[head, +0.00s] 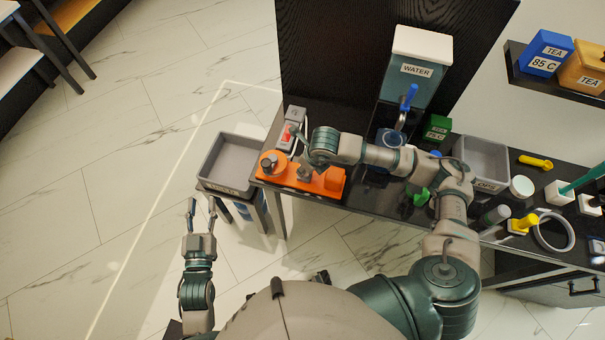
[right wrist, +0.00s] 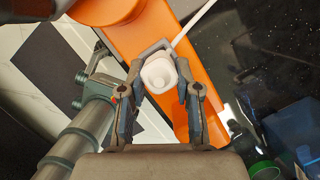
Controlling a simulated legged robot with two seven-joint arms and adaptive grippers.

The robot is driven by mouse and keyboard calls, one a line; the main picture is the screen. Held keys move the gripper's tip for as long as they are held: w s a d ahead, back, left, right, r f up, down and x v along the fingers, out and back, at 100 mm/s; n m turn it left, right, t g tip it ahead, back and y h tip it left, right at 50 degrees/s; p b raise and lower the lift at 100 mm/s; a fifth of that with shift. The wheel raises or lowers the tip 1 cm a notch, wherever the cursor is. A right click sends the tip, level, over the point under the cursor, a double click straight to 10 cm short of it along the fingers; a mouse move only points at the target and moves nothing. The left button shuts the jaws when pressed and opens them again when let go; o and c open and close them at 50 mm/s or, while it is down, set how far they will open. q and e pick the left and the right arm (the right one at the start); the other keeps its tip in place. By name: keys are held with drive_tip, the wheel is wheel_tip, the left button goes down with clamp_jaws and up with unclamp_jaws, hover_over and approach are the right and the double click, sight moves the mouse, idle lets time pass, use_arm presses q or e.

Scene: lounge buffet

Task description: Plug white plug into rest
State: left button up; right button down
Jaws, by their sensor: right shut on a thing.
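The white plug (right wrist: 158,74) sits between the two fingers of my right gripper (right wrist: 162,92) in the right wrist view, with a white cable running up and right from it. In the head view my right gripper (head: 301,150) is over the orange base (head: 328,182), and the plug is hard to make out there. The orange base also shows under the plug in the right wrist view (right wrist: 140,45). I cannot tell which part is the rest. A pale socket block with a red switch (head: 289,131) lies behind the base.
A grey tray (head: 232,189) stands left of the dark counter. The water dispenser (head: 416,65), a green tea box (head: 437,128) and a grey bin (head: 485,185) are at the back and right. Cups and scoops crowd the right end. The floor at left is clear.

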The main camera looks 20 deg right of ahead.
drive_tip(key=shift+f+b, duration=0.35)
drive_tip(key=shift+f, duration=0.15)
idle(0.3)
drive_tip(key=c, duration=0.7)
unclamp_jaws()
drive_tip(key=shift+c, duration=0.4)
drive_tip(key=shift+c, duration=1.2)
drive_tip(key=shift+r, duration=0.1)
drive_tip(key=shift+r+p, duration=1.95)
drive_tip(key=shift+r, duration=1.55)
drive_tip(key=shift+f, duration=0.1)
